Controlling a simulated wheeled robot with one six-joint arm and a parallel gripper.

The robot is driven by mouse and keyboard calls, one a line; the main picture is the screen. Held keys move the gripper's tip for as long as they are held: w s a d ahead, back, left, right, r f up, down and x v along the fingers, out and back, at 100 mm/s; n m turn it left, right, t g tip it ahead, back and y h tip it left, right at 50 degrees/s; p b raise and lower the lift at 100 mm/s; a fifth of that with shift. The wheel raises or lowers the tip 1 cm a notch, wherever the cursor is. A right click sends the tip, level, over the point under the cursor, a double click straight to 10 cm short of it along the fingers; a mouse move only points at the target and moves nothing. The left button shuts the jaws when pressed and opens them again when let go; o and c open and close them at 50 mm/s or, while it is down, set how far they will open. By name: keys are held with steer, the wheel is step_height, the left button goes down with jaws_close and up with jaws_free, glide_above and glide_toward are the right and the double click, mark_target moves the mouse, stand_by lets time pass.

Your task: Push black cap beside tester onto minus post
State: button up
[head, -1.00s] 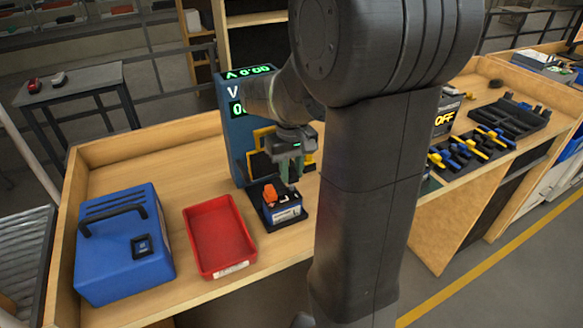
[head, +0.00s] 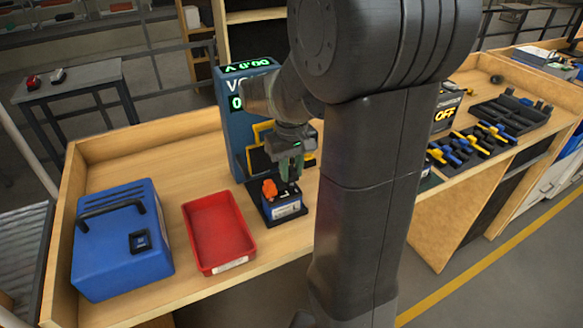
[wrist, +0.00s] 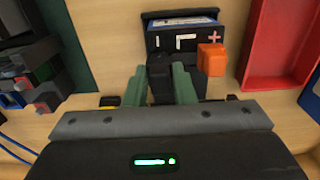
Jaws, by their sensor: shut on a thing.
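A small battery (head: 286,208) with a blue-and-white label stands on a black tray in front of the tester (head: 234,130). In the wrist view, the battery (wrist: 182,41) shows a plus mark. An orange cap (wrist: 212,60) covers its plus post; it also shows in the head view (head: 269,188). My gripper (head: 291,178) is above the battery's right side. In the wrist view, its green fingers (wrist: 160,90) are shut on the black cap (wrist: 160,72), at the minus side. The minus post is hidden, and I cannot tell whether the cap touches it.
A red tray (head: 219,260) and a blue case (head: 122,240) with a handle stand left of the battery. Blue and yellow clamps (head: 470,146) lie in black holders to the right. Bare bench top lies between the case and tester.

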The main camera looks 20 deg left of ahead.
steer(key=shift+f+b, duration=0.55)
steer(key=shift+f, duration=0.35)
steer(key=o, duration=1)
steer(key=shift+r, duration=0.1)
step_height(320, 180, up, 14)
steer(key=shift+f, duration=0.1)
step_height(320, 180, down, 14)
steer(key=shift+r, duration=0.1)
steer(key=shift+r+p, duration=0.4)
steer(key=shift+r, duration=0.05)
